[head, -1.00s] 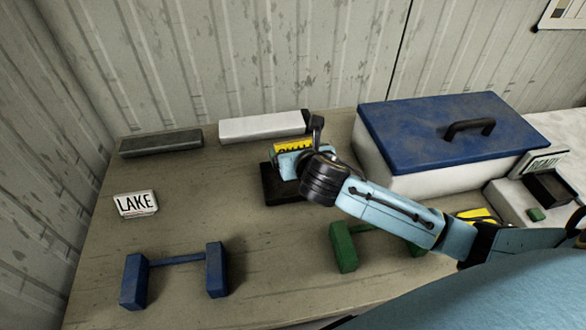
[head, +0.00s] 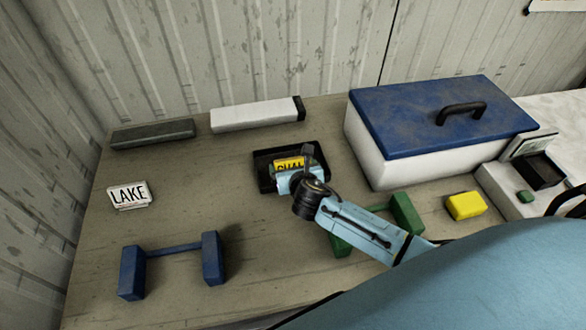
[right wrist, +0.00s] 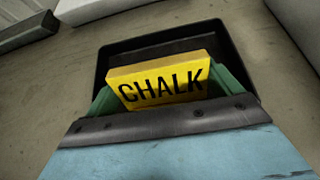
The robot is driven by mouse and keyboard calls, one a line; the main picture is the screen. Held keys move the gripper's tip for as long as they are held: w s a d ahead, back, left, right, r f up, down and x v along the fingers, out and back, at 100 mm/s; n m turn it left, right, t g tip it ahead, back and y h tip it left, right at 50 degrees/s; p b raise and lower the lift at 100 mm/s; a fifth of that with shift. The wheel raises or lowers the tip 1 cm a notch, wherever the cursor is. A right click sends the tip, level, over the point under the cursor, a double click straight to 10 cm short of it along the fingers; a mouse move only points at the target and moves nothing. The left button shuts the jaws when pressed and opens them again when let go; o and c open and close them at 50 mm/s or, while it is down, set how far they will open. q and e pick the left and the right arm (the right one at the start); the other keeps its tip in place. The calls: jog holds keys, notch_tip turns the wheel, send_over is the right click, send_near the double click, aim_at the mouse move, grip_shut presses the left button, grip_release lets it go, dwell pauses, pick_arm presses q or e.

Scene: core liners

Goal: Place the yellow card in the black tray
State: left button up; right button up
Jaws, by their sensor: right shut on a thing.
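The yellow card (head: 289,163), lettered CHALK, is gripped by my right gripper (head: 297,166) over the black tray (head: 262,183). In the right wrist view the card (right wrist: 160,82) stands tilted between the green fingers of the gripper (right wrist: 165,98). The black tray (right wrist: 108,62) shows behind and around it. I cannot tell whether the card's lower edge touches the tray floor. My left gripper is out of view.
A white box with a blue lid (head: 440,115) stands to the right. A yellow block (head: 466,206) and a green stand (head: 407,213) are near my right arm. Grey (head: 153,134) and white (head: 255,115) bars lie at the back.

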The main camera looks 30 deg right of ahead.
jog(key=shift+f, duration=0.2)
jog(key=o, duration=0.7)
jog(key=shift+r, duration=0.2)
jog(key=p+v, duration=0.2)
jog(key=v, duration=1)
jog(key=shift+f, duration=0.1)
